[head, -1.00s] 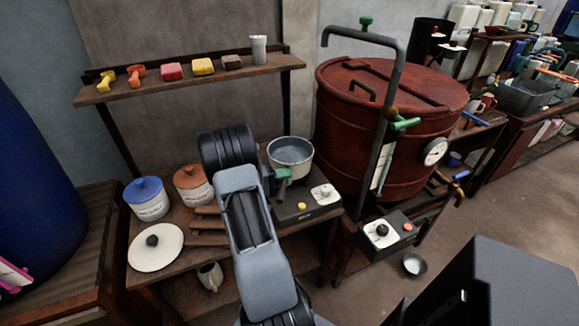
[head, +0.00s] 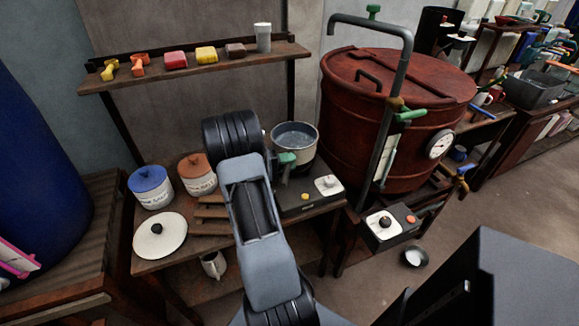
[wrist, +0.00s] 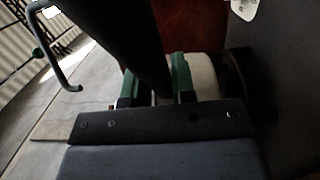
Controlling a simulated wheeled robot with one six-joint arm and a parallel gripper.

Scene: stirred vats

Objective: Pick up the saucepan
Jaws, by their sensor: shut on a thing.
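Whether the pan holds liquid is unclear.
A large red vat (head: 370,130) with a bent pipe (head: 388,110) stands close right of the pan. Blue-lidded (head: 150,190) and orange-lidded (head: 197,175) jars and a white round lid (head: 160,238) lie left. A shelf (head: 200,70) with small items hangs above.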

